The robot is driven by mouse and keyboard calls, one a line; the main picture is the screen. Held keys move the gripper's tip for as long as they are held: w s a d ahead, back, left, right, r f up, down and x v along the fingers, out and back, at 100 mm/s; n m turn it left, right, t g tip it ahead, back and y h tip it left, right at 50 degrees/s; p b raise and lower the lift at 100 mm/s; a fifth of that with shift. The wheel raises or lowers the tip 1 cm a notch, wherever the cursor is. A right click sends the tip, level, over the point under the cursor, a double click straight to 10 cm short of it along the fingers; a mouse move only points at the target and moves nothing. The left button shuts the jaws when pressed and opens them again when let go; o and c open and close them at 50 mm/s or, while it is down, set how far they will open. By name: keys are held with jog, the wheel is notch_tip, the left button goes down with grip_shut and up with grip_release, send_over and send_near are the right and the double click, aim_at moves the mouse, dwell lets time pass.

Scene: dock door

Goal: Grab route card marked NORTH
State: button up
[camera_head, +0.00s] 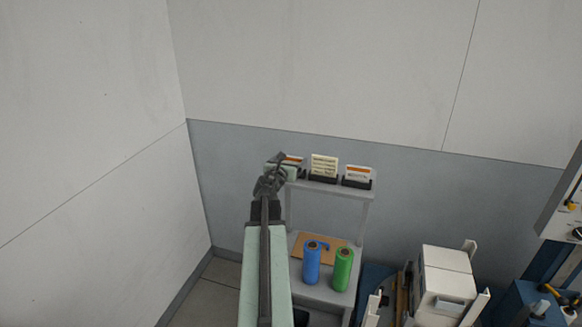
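Three cards stand in dark holders on the top of a grey shelf stand. The left card (294,160) is white with an orange band and is partly hidden by my gripper. The middle card (324,166) is cream with several dark lines. The right card (358,173) is white with an orange band. No lettering is legible, so I cannot tell which one is marked NORTH. My gripper (276,166) is at the left end of the top shelf, overlapping the left card in the picture. I cannot tell whether it touches the card or how its fingers stand.
The grey stand's top shelf (335,188) is near the back wall. White and blue equipment (445,280) is at right. Bare floor (215,290) shows at left.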

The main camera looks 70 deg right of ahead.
jog(key=c, duration=0.8)
jog(key=shift+c, duration=0.2)
jog(key=shift+r, duration=0.1)
notch_tip(320, 180, up, 10)
jog(key=p, duration=1)
